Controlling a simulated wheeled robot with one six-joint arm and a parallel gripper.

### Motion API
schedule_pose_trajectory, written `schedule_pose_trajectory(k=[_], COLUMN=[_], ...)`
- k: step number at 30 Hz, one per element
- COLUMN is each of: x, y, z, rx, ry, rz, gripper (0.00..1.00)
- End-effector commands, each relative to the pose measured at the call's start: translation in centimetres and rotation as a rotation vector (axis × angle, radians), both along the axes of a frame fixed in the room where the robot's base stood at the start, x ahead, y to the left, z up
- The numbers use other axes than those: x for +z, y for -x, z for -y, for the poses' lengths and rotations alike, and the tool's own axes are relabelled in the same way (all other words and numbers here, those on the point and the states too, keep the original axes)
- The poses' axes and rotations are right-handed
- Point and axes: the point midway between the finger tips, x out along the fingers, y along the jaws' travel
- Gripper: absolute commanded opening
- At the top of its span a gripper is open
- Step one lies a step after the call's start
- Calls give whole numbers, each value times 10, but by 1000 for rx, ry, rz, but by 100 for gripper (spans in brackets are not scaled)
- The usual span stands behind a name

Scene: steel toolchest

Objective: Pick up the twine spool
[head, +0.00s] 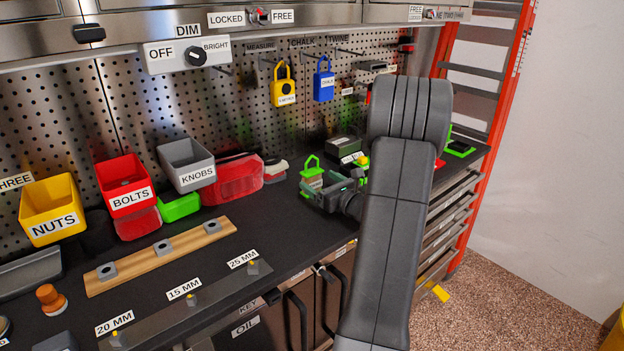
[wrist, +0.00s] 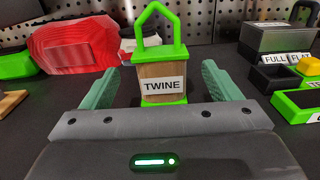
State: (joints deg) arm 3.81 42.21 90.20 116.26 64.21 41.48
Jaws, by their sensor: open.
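The twine spool (wrist: 161,75) stands upright on the dark worktop, with a green hook-shaped top, a wooden body, a TWINE label and a green base. In the head view the twine spool (head: 312,176) is near the back of the bench, just left of my gripper (head: 338,190). In the wrist view my gripper (wrist: 168,90) is open, with one green finger on each side of the spool. The fingers look apart from it, with a gap at both sides.
A red bin (wrist: 72,42) lies left of the spool. A dark box (wrist: 277,38) and small trays (wrist: 275,78) stand at the right. The pegboard (head: 240,95) rises behind, with yellow (head: 283,88) and blue (head: 324,82) hanging items.

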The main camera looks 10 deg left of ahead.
Motion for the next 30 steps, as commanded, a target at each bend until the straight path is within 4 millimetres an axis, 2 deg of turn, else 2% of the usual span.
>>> schedule_pose_trajectory(k=[9,17,20,25,30], x=[-1,-2,-2,-2,-1], y=[-28,-31,-31,-31,-31], z=[-33,-36,-35,-35,-35], rx=[3,1,1,1,1], ry=[1,1,1,1,0], rz=[0,-1,-1,-1,0], gripper=[84,84,68,35,33])
